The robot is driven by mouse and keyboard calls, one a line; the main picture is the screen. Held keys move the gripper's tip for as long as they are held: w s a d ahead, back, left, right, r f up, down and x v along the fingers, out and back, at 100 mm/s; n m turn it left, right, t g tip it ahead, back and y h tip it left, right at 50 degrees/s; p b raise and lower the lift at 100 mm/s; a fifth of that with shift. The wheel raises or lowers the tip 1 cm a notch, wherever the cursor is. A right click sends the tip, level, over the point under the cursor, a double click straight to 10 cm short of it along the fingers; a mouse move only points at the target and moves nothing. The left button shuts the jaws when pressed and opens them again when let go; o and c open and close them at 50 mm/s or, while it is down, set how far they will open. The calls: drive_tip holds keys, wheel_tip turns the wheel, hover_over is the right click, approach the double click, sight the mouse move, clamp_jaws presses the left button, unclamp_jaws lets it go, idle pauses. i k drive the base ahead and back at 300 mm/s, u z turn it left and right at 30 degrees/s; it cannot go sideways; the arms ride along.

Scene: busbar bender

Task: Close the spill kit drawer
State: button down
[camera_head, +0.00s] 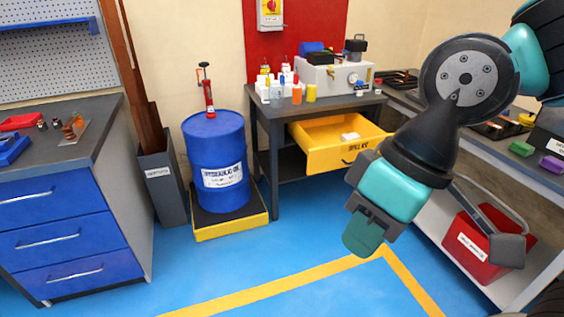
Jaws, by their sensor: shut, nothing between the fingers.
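The spill kit drawer (318,157) is yellow, with a dark label on its front. It is pulled out under the dark table (273,111) in the middle of the view, with a small white item (349,136) inside. My gripper (362,238) is at the right of the view, in front of the drawer, pointing down toward the floor. It is shut and empty. It appears apart from the drawer, and my arm covers the area just right of the drawer.
A blue drum (215,150) with a red hand pump stands left of the drawer on a yellow-edged pallet (228,222). A blue-drawer cabinet (75,240) is at left. A shelf with a red box (468,252) is at right. The blue floor ahead is clear.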

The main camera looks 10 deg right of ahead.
sight(320, 139)
drive_tip(key=u, duration=0.4)
drive_tip(key=i, duration=1.25)
drive_tip(key=z, duration=1.3)
drive_tip(key=i, duration=0.8)
drive_tip(key=z, duration=0.6)
